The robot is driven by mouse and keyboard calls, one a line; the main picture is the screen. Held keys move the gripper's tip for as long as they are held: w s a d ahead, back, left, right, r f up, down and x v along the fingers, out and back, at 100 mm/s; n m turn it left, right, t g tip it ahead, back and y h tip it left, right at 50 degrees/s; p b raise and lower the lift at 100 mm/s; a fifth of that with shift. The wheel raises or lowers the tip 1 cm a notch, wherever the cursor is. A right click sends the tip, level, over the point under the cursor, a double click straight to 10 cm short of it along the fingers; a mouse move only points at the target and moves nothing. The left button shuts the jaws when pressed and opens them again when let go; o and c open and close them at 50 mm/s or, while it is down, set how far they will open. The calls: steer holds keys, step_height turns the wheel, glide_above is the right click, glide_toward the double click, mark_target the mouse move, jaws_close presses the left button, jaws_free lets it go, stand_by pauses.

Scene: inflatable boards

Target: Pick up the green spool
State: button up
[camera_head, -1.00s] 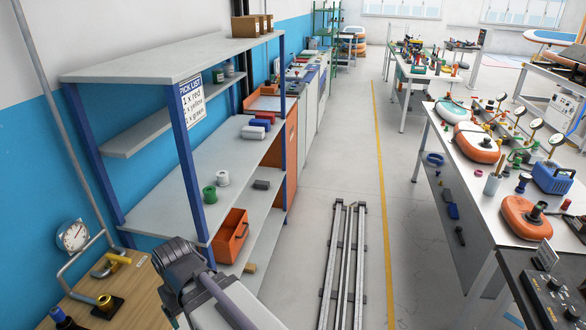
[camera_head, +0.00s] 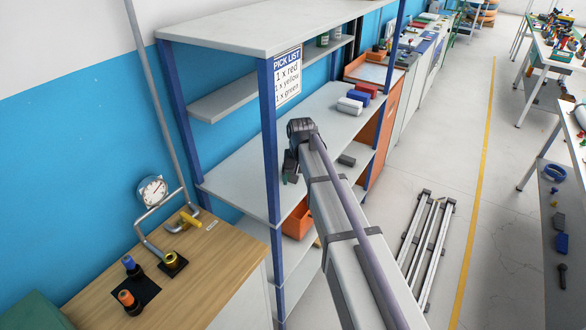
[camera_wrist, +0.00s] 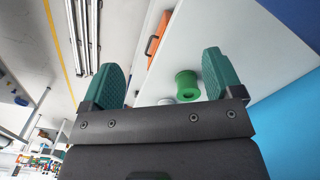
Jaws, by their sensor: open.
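The green spool (camera_wrist: 187,86) stands on the white shelf in the wrist view, between my fingers and nearer the right one. A white spool (camera_wrist: 165,101) is beside it, mostly hidden behind my gripper's body. My gripper (camera_wrist: 163,60) is open, with its two green fingers wide apart and nothing held between them. In the head view my gripper (camera_head: 290,167) is over the middle shelf (camera_head: 240,170), behind the blue front post. There my arm hides both spools.
An orange bin (camera_head: 298,220) is below. The blue post (camera_head: 270,140) and upper shelf (camera_head: 265,28) bound the space.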

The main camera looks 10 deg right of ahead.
steer(key=w+m, duration=0.1)
steer(key=w, duration=0.4)
steer(key=w+m, duration=0.2)
steer(key=w, duration=0.4)
steer(key=w+r+m, duration=0.1)
steer(key=w, duration=0.5)
steer(key=shift+w+a+m, duration=0.1)
steer(key=shift+w+m, duration=0.1)
steer(key=shift+m, duration=0.1)
steer(key=shift+s+f+m, duration=0.15)
steer(key=shift+s+m, duration=0.1)
steer(key=shift+m, duration=0.35)
steer(key=shift+s, duration=0.35)
step_height(320, 180, down, 5)
steer(key=b, duration=0.5)
steer(key=shift+f, duration=0.2)
step_height(320, 180, down, 6)
steer(key=b, duration=0.5)
steer(key=shift+r+b, duration=0.2)
steer(key=shift+b, duration=0.15)
steer(key=shift+r, duration=0.25)
steer(key=c, duration=1.1)
